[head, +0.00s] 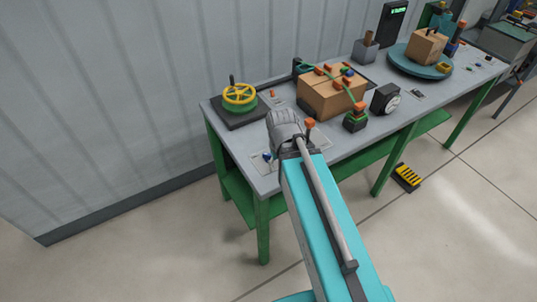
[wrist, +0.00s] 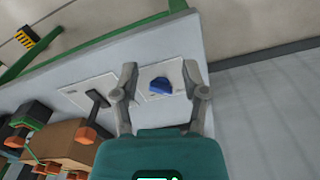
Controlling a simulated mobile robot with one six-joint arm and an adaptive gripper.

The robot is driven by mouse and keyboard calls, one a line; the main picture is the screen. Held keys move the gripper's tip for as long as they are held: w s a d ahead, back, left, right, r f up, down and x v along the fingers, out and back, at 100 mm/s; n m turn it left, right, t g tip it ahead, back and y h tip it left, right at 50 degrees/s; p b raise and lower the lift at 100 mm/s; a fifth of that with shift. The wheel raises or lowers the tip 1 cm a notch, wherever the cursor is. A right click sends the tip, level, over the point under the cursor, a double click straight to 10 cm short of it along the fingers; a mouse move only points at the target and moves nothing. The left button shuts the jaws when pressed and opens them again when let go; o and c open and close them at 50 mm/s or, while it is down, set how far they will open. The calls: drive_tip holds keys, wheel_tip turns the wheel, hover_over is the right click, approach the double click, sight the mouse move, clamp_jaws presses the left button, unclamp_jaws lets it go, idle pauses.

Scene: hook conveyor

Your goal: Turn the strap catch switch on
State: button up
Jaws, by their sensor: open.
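A blue rotary knob (wrist: 159,86) sits on a pale plate (wrist: 172,74) near the table's end in the wrist view. It also shows as a small blue spot (head: 267,156) in the head view. My gripper (wrist: 159,73) is open, with one finger on each side of the knob and nothing held. I cannot tell how far above the plate the fingertips are. Beside it, a dark lever with an orange tip (wrist: 88,133) rises from a second plate (wrist: 76,91). No label shows which control is the strap catch switch. My arm hides part of the tabletop in the head view.
A cardboard box (head: 322,97) with a green strap stands behind the controls. A yellow handwheel (head: 239,96) is at the back left, a black gauge (head: 386,98) to the right. A turntable (head: 401,59) carries another box (head: 427,45). A yellow-black block (head: 407,177) lies on the floor.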

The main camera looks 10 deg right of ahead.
sight(269, 154)
drive_tip(key=w+r+n+p, duration=0.1)
drive_tip(key=w+n, duration=1.1)
drive_tip(key=w, duration=0.4)
drive_tip(key=shift+d+r, duration=0.2)
drive_tip(key=shift+r, duration=0.05)
drive_tip(key=shift+s+f, duration=0.1)
drive_tip(key=shift+f, duration=0.15)
wheel_tip(269, 154, down, 13)
drive_tip(key=b, duration=1.3)
drive_tip(key=shift+f, duration=0.15)
clamp_jaws()
